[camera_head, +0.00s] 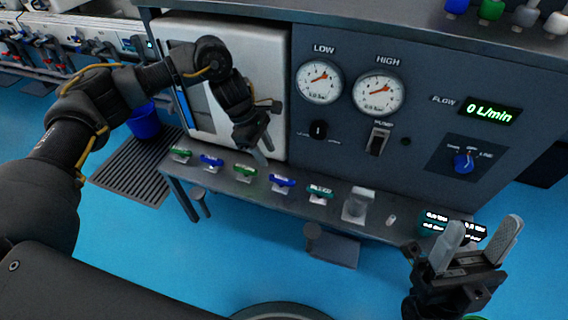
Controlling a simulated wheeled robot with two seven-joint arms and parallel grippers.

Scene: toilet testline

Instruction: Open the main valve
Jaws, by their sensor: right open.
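Several green and blue valve handles, such as a green one (181,155) and a blue one (282,182), stand in a row on the shelf. A black knob (318,130) with small labels on both sides is on the grey panel, below the LOW gauge. I cannot tell which of these is the main valve. My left gripper (260,150) points down in front of the white box, just above the row of handles; its fingers are too small to tell their opening. My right gripper (476,247) is open and empty at the lower right, apart from the panel.
The panel holds a LOW gauge (319,81), a HIGH gauge (378,94), a PUMP switch (378,140), a blue selector knob (463,161) and a flow display (489,112) reading 0 L/min. A metal shelf edge (240,197) juts out below. Blue floor is open in front.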

